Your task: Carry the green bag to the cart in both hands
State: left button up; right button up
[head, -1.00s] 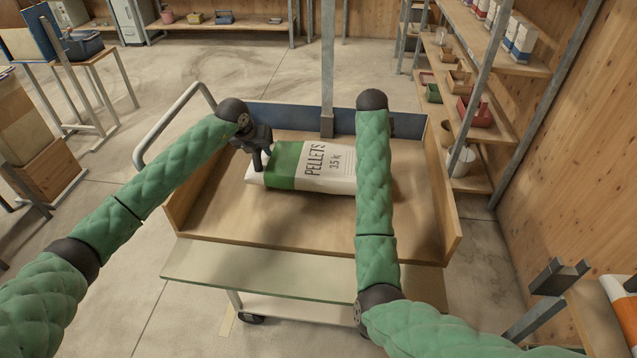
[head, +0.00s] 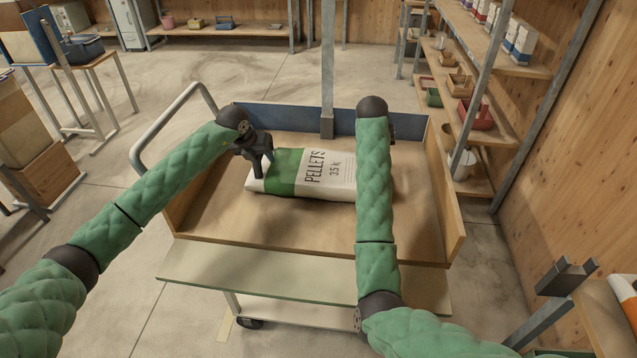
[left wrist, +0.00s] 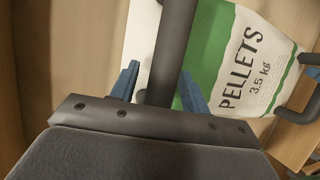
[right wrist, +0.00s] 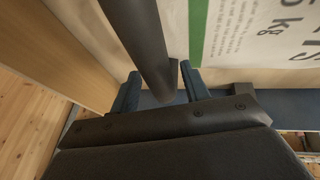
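The green and white pellet bag (head: 328,172) lies flat on the cart's wooden tray (head: 290,232); it also shows in the left wrist view (left wrist: 232,60). My left gripper (head: 262,156) is at the bag's left end. In the left wrist view its blue fingers stand apart, one on each side of a dark bar (left wrist: 174,45) that looks like a handle. My right gripper (right wrist: 160,90) is mostly hidden behind my right arm in the head view. In the right wrist view its fingers are apart, with another dark bar (right wrist: 140,35) between them.
Wooden shelves (head: 480,130) stand close on the right. Tables (head: 90,65) are at the left, with clear floor between.

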pick_arm(q)
jog(key=shift+r, duration=0.1)
pick_arm(e)
jog(key=shift+r, duration=0.1)
jog(key=shift+s+a+r, duration=0.15)
jog(key=shift+r, duration=0.25)
pick_arm(q)
jog(key=v, duration=1.2)
pick_arm(e)
jog(key=v, duration=1.1)
jog(key=shift+s+f, duration=0.1)
